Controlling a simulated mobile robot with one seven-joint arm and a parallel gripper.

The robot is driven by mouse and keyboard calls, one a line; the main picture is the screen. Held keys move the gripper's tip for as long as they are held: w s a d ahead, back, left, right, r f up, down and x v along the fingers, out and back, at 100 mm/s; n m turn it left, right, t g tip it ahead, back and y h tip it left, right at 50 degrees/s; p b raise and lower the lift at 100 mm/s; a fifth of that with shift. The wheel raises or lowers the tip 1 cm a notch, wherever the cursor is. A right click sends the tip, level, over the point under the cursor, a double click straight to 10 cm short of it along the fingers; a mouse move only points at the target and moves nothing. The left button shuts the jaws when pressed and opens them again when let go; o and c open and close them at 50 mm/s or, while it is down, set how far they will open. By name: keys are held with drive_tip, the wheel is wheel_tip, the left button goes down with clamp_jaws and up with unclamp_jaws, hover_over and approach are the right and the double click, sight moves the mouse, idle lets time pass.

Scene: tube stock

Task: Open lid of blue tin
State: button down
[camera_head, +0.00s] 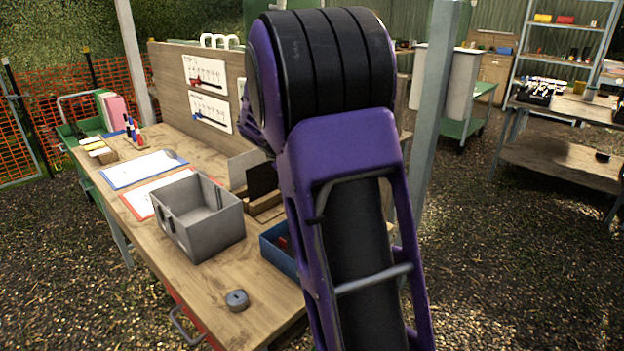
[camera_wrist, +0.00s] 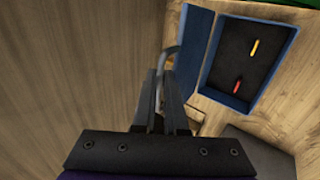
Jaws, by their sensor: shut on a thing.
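The blue tin (camera_wrist: 285,50) is at the upper right of the wrist view. Its dark inside is exposed, with a yellow piece (camera_wrist: 254,48) and a red piece (camera_wrist: 238,86) in it. Its blue lid (camera_wrist: 190,48) stands swung up along the tin's left side. My gripper (camera_wrist: 161,78) is shut on a pale curved handle (camera_wrist: 168,55) at the lid's outer side. In the head view the tin (camera_head: 274,257) is partly hidden behind my purple arm, and my gripper is hidden.
The wooden workbench (camera_head: 205,280) carries a grey bin (camera_head: 205,245) left of the tin and a small grey round object (camera_head: 237,299) near the front. Clipboards (camera_head: 143,170) lie farther back. The bench front has bare room.

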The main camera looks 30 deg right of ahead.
drive_tip(key=shift+s+d+f, duration=0.1)
drive_tip(key=shift+s+f, duration=0.1)
drive_tip(key=shift+f, duration=0.2)
drive_tip(key=c, duration=1)
unclamp_jaws()
drive_tip(key=v, duration=0.9)
drive_tip(key=p+v, duration=0.1)
drive_tip(key=v, duration=0.8)
drive_tip(key=shift+w+d+r, duration=0.15)
drive_tip(key=shift+w+r, duration=0.1)
